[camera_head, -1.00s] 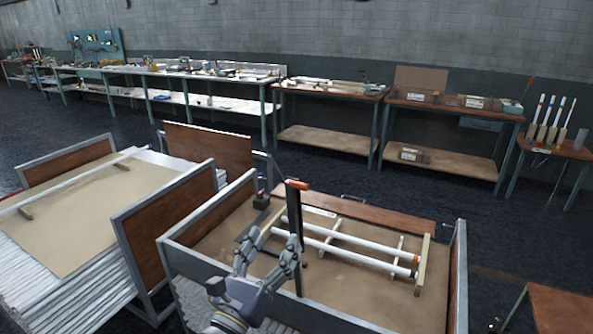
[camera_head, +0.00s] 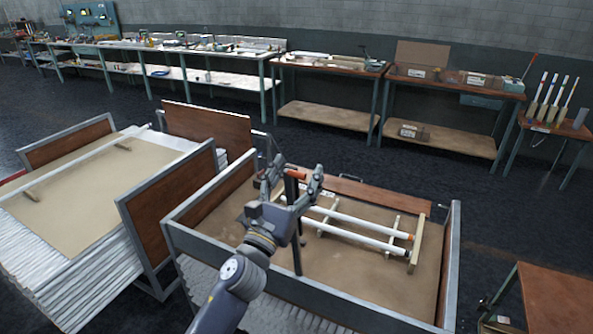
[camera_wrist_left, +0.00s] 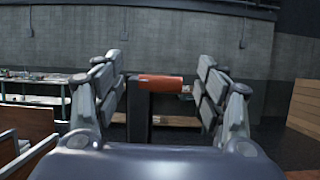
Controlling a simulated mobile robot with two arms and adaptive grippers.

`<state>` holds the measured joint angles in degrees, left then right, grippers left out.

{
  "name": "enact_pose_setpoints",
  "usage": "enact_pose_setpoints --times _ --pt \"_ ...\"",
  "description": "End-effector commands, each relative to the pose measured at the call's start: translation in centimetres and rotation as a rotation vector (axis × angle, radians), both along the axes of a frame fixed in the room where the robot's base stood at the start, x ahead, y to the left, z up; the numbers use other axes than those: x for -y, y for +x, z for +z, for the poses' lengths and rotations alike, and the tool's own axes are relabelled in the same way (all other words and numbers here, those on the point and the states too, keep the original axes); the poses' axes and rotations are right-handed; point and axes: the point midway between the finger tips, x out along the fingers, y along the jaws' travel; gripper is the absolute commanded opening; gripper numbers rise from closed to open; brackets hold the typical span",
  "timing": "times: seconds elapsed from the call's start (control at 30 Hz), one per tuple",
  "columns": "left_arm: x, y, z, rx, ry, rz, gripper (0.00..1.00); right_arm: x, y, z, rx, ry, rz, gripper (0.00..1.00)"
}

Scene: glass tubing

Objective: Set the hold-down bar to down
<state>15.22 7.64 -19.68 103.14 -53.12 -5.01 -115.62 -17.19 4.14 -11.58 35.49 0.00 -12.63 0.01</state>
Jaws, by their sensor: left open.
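The hold-down bar is a dark upright post (camera_head: 297,258) at the left part of the near crate, with an orange grip (camera_head: 293,174) at its top. It stands upright. My left gripper (camera_head: 296,171) is at the bar's top, with fingers spread on either side of the orange grip. In the left wrist view the orange grip (camera_wrist_left: 162,82) points right from the dark post (camera_wrist_left: 138,112), between the two open fingers, with gaps visible. White glass tubes (camera_head: 362,236) lie on wooden supports in the crate, right of the bar. My right gripper is not in view.
The metal-framed crate (camera_head: 445,265) has raised walls around the tubes. A second pallet with a long tube (camera_head: 75,168) stands to the left behind a brown panel (camera_head: 170,205). Workbenches line the back wall. A brown table (camera_head: 555,300) is at the lower right.

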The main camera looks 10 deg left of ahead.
Motion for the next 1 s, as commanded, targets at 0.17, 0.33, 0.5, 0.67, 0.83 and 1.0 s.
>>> enact_pose_setpoints --times 0.17,0.33,0.5,0.67,0.83,1.0 --pt "0.0 0.1 0.0 0.0 -0.001 0.0 0.66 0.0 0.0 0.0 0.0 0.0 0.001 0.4" --pt "0.0 0.0 0.0 0.0 -0.001 0.0 0.43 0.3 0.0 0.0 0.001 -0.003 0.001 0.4" --pt "0.1 0.0 0.0 0.0 -0.001 -0.004 0.07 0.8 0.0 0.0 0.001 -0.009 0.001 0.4" --pt "0.3 0.2 -0.1 0.001 -0.001 -0.004 0.07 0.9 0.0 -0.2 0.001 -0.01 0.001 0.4" --pt "0.8 1.7 -0.1 0.003 -0.001 -0.007 0.07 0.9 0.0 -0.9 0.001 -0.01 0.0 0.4" --pt "1.8 4.4 -0.1 0.003 -0.001 -0.009 0.07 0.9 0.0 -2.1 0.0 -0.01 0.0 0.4"
